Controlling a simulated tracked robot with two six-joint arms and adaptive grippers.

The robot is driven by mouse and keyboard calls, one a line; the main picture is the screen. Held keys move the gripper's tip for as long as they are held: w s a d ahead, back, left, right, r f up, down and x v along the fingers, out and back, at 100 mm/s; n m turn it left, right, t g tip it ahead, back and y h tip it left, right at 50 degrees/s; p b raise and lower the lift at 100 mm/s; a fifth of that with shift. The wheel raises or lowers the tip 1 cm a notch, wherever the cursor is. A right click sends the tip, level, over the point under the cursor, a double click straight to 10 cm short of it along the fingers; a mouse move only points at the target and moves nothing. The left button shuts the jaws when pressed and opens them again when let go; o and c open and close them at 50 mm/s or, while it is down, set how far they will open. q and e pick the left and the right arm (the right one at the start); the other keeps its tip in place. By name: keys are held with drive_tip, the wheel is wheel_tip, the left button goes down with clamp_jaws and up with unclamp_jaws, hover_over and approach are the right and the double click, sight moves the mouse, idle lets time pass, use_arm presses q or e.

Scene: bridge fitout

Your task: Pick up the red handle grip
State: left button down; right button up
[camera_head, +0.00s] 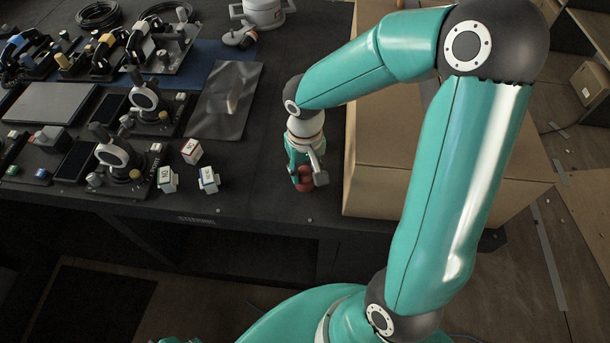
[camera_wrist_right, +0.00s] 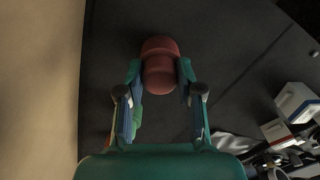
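The red handle grip (camera_head: 305,184) stands on the dark table near its front edge, left of a large cardboard box. In the right wrist view the rounded red grip (camera_wrist_right: 159,66) lies between my fingertips. My right gripper (camera_head: 302,170) reaches down over it and partly hides it in the head view. The gripper's two fingers (camera_wrist_right: 160,75) are on either side of the grip, with no clear gap seen. Whether they press on it I cannot tell. My left gripper is not in view.
The cardboard box (camera_head: 385,165) stands close to the right of my gripper. Several small white cubes (camera_head: 191,151) lie to the left, beside dark gauge-like devices (camera_head: 118,155) and a grey plate (camera_head: 226,100). The table between cubes and gripper is mostly clear.

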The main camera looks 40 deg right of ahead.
sight(305, 171)
clamp_jaws()
drive_tip(key=shift+r, duration=0.1)
wheel_tip(305, 171, up, 20)
drive_tip(key=p, duration=0.1)
idle(0.4)
